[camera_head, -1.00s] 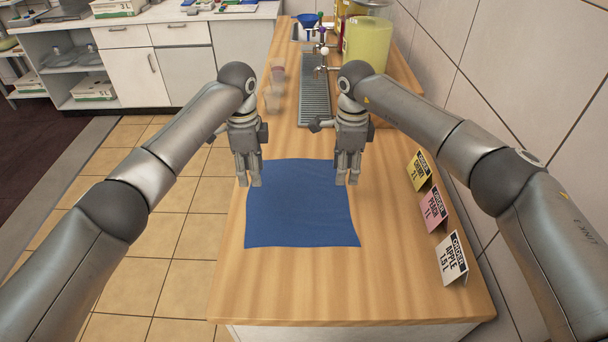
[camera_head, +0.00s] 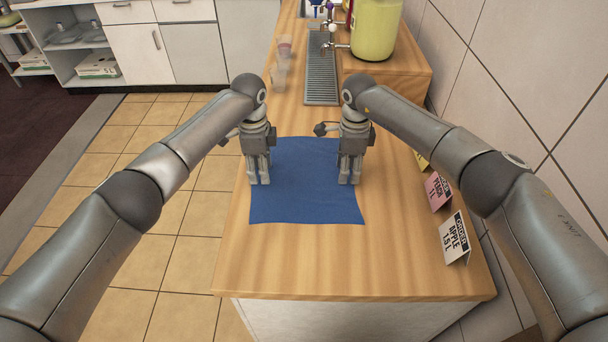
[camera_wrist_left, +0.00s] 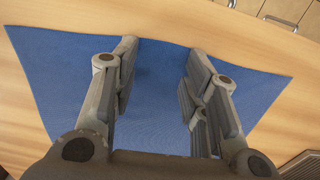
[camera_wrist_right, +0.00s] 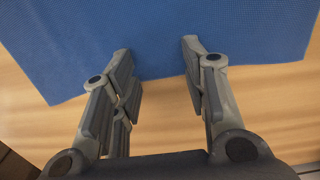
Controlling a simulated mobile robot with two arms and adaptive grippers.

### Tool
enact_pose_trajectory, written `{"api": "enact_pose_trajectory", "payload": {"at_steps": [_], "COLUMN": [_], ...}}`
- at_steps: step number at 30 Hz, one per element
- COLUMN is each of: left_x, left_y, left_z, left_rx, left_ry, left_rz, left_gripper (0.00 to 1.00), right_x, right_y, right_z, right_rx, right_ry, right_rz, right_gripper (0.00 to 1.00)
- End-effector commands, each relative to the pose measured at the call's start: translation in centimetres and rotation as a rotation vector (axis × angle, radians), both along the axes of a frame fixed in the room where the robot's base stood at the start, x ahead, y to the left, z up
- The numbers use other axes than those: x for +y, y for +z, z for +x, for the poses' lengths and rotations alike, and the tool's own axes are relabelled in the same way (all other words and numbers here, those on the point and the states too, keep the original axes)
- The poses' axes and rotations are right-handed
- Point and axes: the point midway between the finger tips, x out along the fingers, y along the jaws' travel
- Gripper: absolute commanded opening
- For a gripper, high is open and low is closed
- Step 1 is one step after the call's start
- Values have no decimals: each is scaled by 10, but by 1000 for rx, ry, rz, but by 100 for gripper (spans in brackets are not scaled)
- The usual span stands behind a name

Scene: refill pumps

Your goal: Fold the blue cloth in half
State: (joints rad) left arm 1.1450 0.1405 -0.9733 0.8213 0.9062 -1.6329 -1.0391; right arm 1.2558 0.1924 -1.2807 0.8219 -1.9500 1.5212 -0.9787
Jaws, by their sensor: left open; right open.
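The blue cloth (camera_head: 305,200) lies flat and unfolded on the wooden counter. My left gripper (camera_head: 260,182) is at the cloth's left edge, fingers pointing down and open. In the left wrist view the cloth (camera_wrist_left: 160,100) fills the space between the open fingers (camera_wrist_left: 163,45), and one cloth edge runs just past the fingertips. My right gripper (camera_head: 349,181) is at the cloth's right edge, also open. In the right wrist view the fingertips (camera_wrist_right: 155,45) overlap the cloth (camera_wrist_right: 150,25), with bare wood between the fingers. I cannot tell whether either gripper touches the cloth.
Folded label cards, including a pink card (camera_head: 437,190) and a white Apple card (camera_head: 455,238), stand along the right. Clear cups (camera_head: 281,68), a drip tray (camera_head: 321,75) and a yellow drink container (camera_head: 375,28) are at the back. The front counter (camera_head: 350,265) is clear.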

Motion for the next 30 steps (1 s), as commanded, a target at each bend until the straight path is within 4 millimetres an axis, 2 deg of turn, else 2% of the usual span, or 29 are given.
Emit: {"api": "enact_pose_trajectory", "payload": {"at_steps": [8,26,30], "left_x": [0,0,0], "left_y": [-3,-4,-5], "left_z": [0,0,0], "left_rx": [0,1,1], "left_ry": [0,0,0], "left_rz": [0,0,1], "left_gripper": [40,1,0], "right_x": [0,0,0], "right_y": [-3,-4,-5], "right_z": [0,0,0], "right_rx": [0,1,1], "right_ry": [0,0,0], "right_rz": [0,0,0], "right_gripper": [40,1,0]}}
